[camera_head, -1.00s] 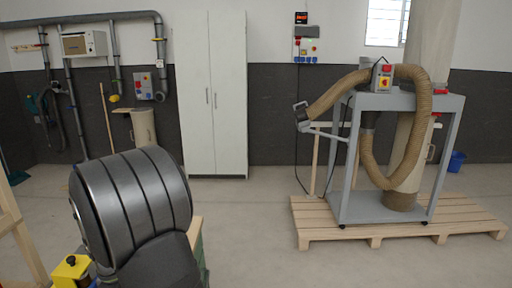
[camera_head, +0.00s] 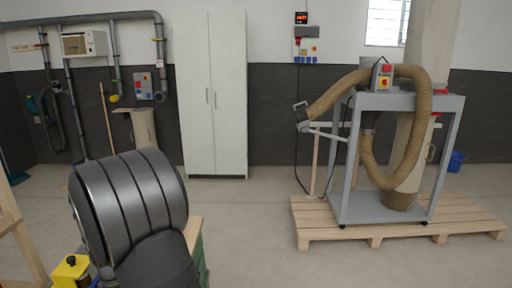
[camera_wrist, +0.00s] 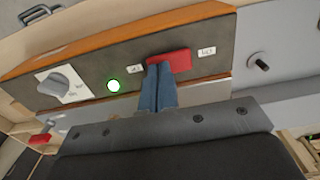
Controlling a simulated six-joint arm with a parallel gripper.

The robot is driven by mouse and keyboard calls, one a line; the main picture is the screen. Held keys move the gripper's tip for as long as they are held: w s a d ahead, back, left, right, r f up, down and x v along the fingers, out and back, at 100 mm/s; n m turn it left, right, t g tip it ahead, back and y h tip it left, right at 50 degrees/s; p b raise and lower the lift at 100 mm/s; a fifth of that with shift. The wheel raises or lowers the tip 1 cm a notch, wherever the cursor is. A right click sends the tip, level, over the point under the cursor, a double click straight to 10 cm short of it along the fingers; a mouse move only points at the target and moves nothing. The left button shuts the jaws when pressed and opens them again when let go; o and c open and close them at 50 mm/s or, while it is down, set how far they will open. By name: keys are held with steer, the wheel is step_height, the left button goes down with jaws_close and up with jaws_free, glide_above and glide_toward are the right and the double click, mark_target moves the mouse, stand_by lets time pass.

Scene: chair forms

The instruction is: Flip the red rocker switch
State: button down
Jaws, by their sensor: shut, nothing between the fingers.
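The red rocker switch (camera_wrist: 181,61) is set in a dark panel (camera_wrist: 215,38) with a wooden edge, in the wrist view. White labels sit on either side of it. My gripper (camera_wrist: 158,68) shows as two blue fingers, closed together with nothing between them. The fingertips overlap the left part of the switch in the picture and hide it there; I cannot tell whether they touch it. The switch and my fingers do not show in the head view.
A black knob (camera_wrist: 258,61) is on the grey surface to the right. In the head view, a hose machine (camera_head: 390,101) stands on a pallet (camera_head: 470,212).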

steer(key=shift+r, duration=3.45)
steer(key=shift+f, duration=0.1)
step_height(320, 180, down, 7)
steer(key=shift+r, duration=0.1)
